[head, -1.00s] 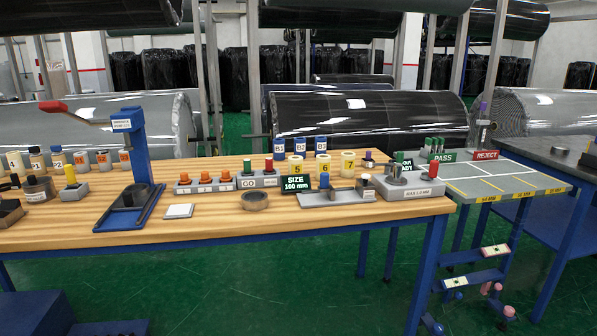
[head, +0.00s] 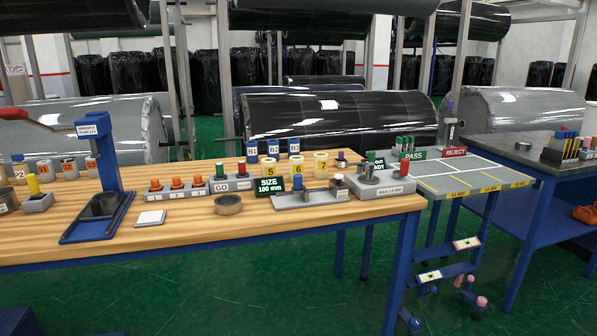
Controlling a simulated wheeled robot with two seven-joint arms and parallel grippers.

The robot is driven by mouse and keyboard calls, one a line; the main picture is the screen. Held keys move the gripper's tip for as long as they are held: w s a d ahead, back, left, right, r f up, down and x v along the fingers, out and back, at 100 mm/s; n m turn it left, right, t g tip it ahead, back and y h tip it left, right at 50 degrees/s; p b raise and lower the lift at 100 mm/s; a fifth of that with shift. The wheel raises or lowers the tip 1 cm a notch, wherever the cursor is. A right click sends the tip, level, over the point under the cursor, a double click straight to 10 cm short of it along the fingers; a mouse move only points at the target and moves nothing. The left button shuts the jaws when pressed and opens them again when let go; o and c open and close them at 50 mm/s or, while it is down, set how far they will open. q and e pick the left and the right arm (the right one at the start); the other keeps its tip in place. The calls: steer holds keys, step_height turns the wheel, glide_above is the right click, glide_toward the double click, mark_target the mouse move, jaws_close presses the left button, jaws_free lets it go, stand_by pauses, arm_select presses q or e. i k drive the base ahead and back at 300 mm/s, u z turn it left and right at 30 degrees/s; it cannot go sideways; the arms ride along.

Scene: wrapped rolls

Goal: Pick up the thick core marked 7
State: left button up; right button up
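The thick core marked 7 (head: 321,165) is a short cream cylinder with a yellow number label, standing upright near the back edge of the wooden bench. It is the rightmost of a row, beside the core marked 6 (head: 297,176) and the core marked 5 (head: 270,177). Neither of my grippers shows in the head view.
The wooden bench (head: 180,220) carries a blue press (head: 100,190), a SIZE display (head: 269,186), a grey fixture (head: 312,196) and a gauge block (head: 385,186). A grey PASS/REJECT table (head: 465,170) adjoins at right. Green floor (head: 270,290) in front is clear.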

mark_target(320, 168)
steer(key=z, duration=0.35)
steer(key=i, duration=1.45)
steer(key=u, duration=0.1)
